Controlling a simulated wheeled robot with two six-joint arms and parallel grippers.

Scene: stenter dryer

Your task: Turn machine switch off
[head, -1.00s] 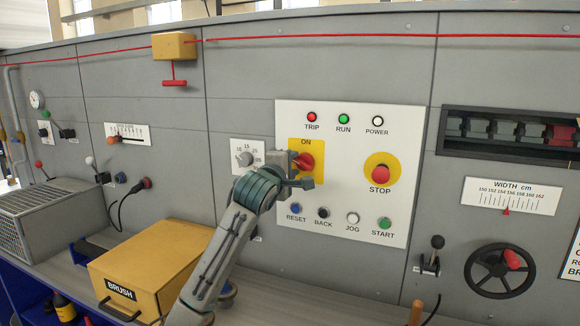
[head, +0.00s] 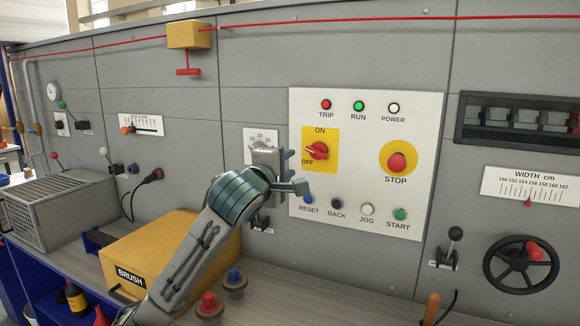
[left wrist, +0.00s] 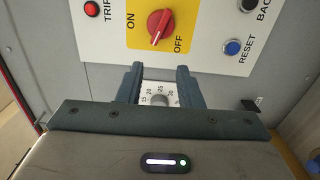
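The machine switch (head: 317,151) is a red rotary knob on a yellow plate (head: 331,174) in the white control panel. ON is printed above it and OFF to its lower left. Its pale-marked end points left, toward the OFF side. In the left wrist view the switch (left wrist: 160,26) is beyond the fingertips, with ON to the left and OFF below right. My left gripper (head: 291,173) is open and empty, left of and slightly below the switch, apart from it. Its two fingers stand apart in the left wrist view (left wrist: 160,72). My right gripper is not in view.
A small numbered dial plate (head: 262,137) is partly hidden behind my left gripper. The STOP button (head: 397,162) is right of the switch. RESET (head: 308,199) and several other buttons are below. A yellow BRUSH box (head: 150,255) stands on the ledge under my left arm.

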